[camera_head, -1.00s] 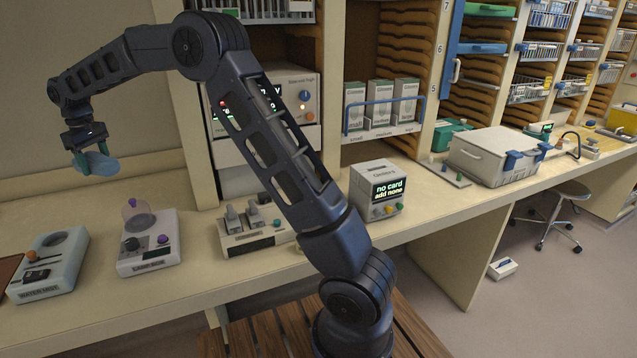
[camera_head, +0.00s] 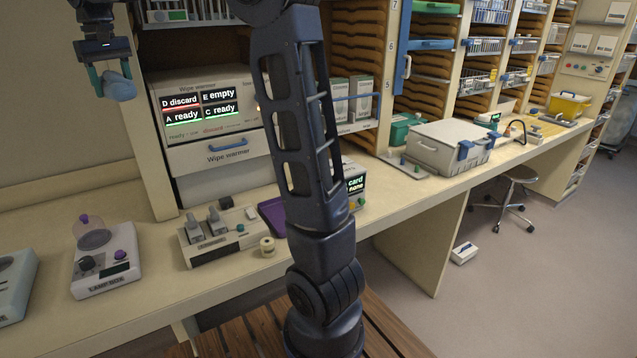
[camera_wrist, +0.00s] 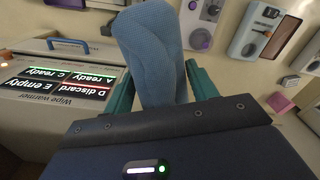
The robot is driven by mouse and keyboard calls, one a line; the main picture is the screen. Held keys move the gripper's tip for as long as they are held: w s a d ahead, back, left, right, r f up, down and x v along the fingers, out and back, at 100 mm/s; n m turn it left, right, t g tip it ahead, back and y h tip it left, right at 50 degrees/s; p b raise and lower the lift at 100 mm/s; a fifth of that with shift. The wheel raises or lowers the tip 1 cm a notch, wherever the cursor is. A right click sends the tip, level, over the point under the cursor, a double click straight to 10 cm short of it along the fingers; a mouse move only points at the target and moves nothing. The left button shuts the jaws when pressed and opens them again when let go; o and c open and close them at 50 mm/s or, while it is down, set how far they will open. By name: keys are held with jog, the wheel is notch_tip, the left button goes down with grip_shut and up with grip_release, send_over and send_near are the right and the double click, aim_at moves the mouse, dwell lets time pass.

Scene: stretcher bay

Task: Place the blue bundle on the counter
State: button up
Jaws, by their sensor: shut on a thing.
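The blue bundle (camera_head: 117,87) is a soft, rounded light-blue roll. My gripper (camera_head: 111,76) is shut on it, with a green finger on either side, high at the upper left of the head view. In the wrist view the bundle (camera_wrist: 152,50) stands out between the fingers, with its lower end hidden by my gripper's body. The bundle is in the air, apart from the counter (camera_head: 150,262), which runs below it along the wall.
A wipe warmer (camera_head: 206,140) with lit labels stands beside my gripper. A lamp box (camera_head: 105,270), a device with grey levers (camera_head: 215,236), a tape roll (camera_head: 267,247) and a purple tray (camera_head: 272,215) occupy the counter. A grey lidded box (camera_head: 445,148) stands further right. Narrow bare strips lie between them.

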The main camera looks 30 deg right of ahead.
jog(key=d+r+m, duration=0.1)
jog(key=d+r, duration=0.2)
jog(key=d, duration=1)
jog(key=d+r+m, duration=0.2)
jog(key=d+r, duration=0.2)
jog(key=d, duration=0.9)
jog(key=s+d+f+m, duration=0.1)
jog(key=d+f, duration=0.2)
jog(key=d, duration=1.3)
jog(key=s+d+f+m, duration=0.1)
jog(key=d+f, duration=0.2)
jog(key=d, duration=1.3)
jog(key=s+d+f, duration=0.4)
jog(key=d+f, duration=1)
jog(key=d, duration=0.1)
jog(key=s+d+f, duration=0.4)
jog(key=d+f, duration=1)
jog(key=d, duration=0.2)
jog(key=shift+n, duration=0.3)
jog(key=f, duration=1.9)
jog(key=shift+w+a+f, duration=0.2)
jog(key=shift+w+f, duration=0.05)
jog(key=shift+f, duration=0.1)
jog(key=shift+f, duration=0.15)
jog(key=o, duration=1.1)
